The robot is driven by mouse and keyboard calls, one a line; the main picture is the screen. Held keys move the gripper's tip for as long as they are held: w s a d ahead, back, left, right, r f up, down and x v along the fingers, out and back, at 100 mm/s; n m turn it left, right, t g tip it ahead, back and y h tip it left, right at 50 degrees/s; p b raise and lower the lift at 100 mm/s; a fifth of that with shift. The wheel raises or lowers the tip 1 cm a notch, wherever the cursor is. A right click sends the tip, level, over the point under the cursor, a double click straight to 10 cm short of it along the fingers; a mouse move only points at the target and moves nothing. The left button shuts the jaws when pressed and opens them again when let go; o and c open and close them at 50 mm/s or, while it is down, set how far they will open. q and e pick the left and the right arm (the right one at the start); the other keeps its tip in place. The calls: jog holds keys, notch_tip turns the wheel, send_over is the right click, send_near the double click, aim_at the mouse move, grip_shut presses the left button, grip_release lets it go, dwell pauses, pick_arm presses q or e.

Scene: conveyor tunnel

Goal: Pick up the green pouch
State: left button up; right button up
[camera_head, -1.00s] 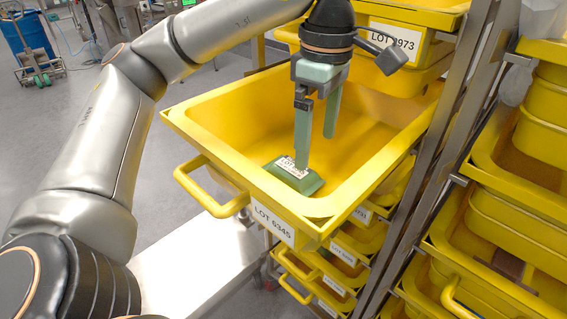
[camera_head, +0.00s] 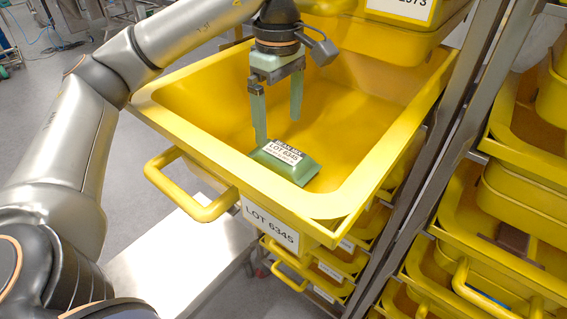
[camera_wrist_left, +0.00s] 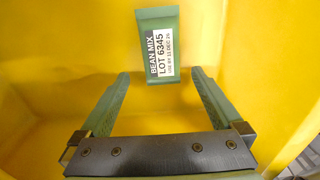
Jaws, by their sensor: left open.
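The green pouch (camera_head: 285,163) lies on the floor of the yellow tote (camera_head: 168,107) labelled LOT 6345, near its front wall. It has a white label reading BEAN MIX, LOT 6345. My left gripper (camera_head: 279,131) is open and empty, pointing down into the tote, with its fingers above and behind the pouch in the head view. In the left wrist view the pouch (camera_wrist_left: 158,28) lies beyond the open fingertips (camera_wrist_left: 160,73), roughly centred between them and not held. My right gripper is not in view.
The tote sticks out from a metal rack (camera_head: 440,130). Another yellow tote (camera_head: 385,38) hangs above at the back, and several more sit below and to the right. A yellow handle (camera_head: 190,208) juts from the front.

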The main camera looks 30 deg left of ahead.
aim_at(280, 150)
pick_arm(q)
jog(key=shift+s+d+f+p, duration=0.1)
jog(key=shift+f+p, duration=0.1)
jog(key=shift+f, duration=1.55)
jog(key=shift+d+f+p, duration=0.1)
jog(key=shift+f+p, duration=0.1)
jog(key=shift+f, duration=1.55)
jog(key=c, duration=1.5)
